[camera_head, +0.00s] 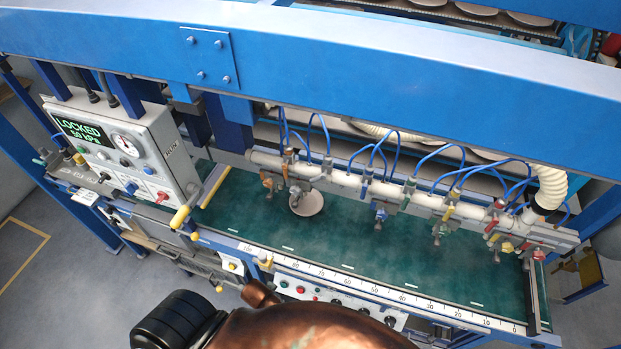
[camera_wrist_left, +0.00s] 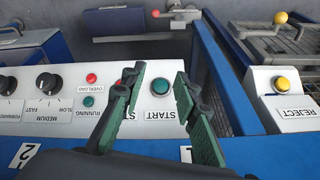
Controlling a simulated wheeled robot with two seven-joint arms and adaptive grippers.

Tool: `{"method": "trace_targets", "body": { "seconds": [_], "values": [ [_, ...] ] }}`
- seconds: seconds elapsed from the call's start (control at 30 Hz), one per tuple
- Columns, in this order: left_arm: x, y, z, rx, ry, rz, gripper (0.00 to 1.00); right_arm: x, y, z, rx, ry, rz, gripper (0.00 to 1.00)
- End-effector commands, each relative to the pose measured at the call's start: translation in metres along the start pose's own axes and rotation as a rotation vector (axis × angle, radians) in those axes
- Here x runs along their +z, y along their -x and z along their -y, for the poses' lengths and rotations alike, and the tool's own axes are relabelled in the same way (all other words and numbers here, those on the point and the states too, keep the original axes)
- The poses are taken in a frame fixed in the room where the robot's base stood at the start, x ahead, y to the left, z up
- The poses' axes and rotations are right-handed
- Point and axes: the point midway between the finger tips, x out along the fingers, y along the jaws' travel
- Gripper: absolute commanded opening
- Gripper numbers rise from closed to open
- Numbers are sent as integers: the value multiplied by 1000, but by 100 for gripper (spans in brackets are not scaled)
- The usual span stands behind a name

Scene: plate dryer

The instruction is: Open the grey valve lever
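A pale pipe manifold (camera_head: 345,183) runs along the back of the green bed in the head view, with several small valves in different colours. A small grey lever-like part (camera_head: 327,164) stands on it between the orange-brown and blue valves; I cannot tell its exact position. My left gripper (camera_wrist_left: 161,82) is open and empty in the left wrist view, its green-padded fingers over the white button panel, near the green START button (camera_wrist_left: 160,86). It is not clearly seen in the head view, and no gripper is seen at the valves. My right gripper is not in view.
A grey control box (camera_head: 128,150) reading LOCKED, 50 kPa stands left of the green bed (camera_head: 345,245). A thick blue beam (camera_head: 400,75) crosses above the manifold. Blue hoses and a pale round disc (camera_head: 308,205) hang at the valves. The bed's front is clear.

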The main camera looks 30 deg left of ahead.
Motion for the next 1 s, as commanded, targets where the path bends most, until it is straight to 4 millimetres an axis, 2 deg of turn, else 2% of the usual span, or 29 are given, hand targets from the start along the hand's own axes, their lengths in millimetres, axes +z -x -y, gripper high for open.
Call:
{"method": "trace_targets", "body": {
  "seconds": [0.03,0.1,0.2,0.53,0.6,0.83,1.0],
  "values": [
    [-16,36,4,-5,4,-18,28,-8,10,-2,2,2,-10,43],
    [-29,70,8,-10,9,-31,28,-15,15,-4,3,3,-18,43],
    [-41,111,13,-16,13,-45,28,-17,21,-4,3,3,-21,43],
    [-62,212,23,-33,18,-90,28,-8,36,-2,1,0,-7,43],
    [-77,230,27,-47,-7,-149,28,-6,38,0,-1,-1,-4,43],
    [-128,243,36,-99,-112,-357,28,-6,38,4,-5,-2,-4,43],
    [-176,266,41,-163,-222,-560,28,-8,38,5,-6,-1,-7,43]
  ]
}}
